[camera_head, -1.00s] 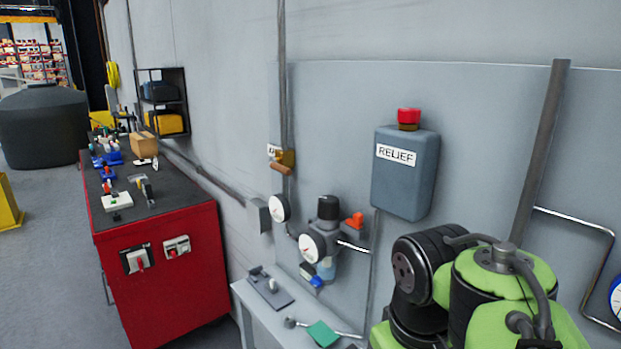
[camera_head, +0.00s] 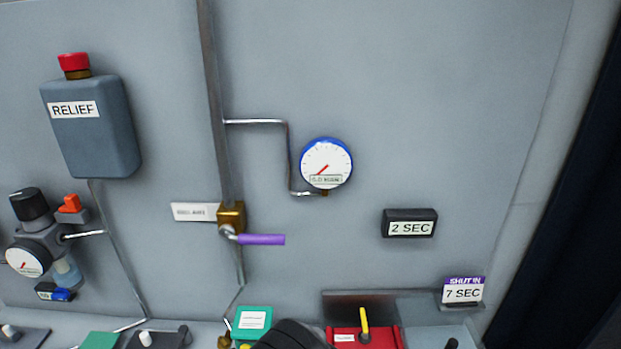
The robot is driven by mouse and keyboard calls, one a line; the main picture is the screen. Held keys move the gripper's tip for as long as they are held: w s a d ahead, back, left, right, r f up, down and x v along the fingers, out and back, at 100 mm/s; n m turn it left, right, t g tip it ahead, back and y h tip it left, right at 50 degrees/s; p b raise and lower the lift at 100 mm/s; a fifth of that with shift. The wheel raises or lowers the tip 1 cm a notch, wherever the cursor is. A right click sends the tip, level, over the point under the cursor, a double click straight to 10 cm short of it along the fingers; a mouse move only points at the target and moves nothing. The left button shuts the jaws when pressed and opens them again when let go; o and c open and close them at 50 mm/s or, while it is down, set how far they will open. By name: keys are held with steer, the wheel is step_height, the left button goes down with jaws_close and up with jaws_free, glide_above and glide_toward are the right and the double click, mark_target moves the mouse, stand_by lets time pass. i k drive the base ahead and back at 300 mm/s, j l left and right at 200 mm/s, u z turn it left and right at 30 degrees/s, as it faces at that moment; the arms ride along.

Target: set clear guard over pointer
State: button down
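A red box (camera_head: 385,337) with a white label stands at the bottom edge of the head view. A yellow pointer-like lever (camera_head: 364,320) stands upright on it. Behind it is a dark, flat panel (camera_head: 340,301), with a paler, possibly see-through piece (camera_head: 418,307) to its right. I cannot tell whether either is the clear guard. My gripper is not in view. A dark rounded shape at the bottom middle may be part of my arm.
A purple-handled valve (camera_head: 262,239) and a blue-rimmed gauge (camera_head: 326,163) are on the wall. A grey RELIEF box (camera_head: 92,135) hangs at upper left. A "2 SEC" display (camera_head: 410,223) and a "7 SEC" sign (camera_head: 463,292) are at right. A green box (camera_head: 252,320) stands at the bottom.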

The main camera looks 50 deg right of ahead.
mark_target(453, 343)
steer(key=z, duration=0.45)
steer(key=k+z, duration=0.1)
steer(key=z, duration=0.8)
steer(key=k+z, duration=0.1)
steer(key=z, duration=0.4)
steer(key=l+z, duration=0.1)
steer(key=z, duration=0.35)
steer(key=k+l+z, duration=0.1)
steer(key=z, duration=0.35)
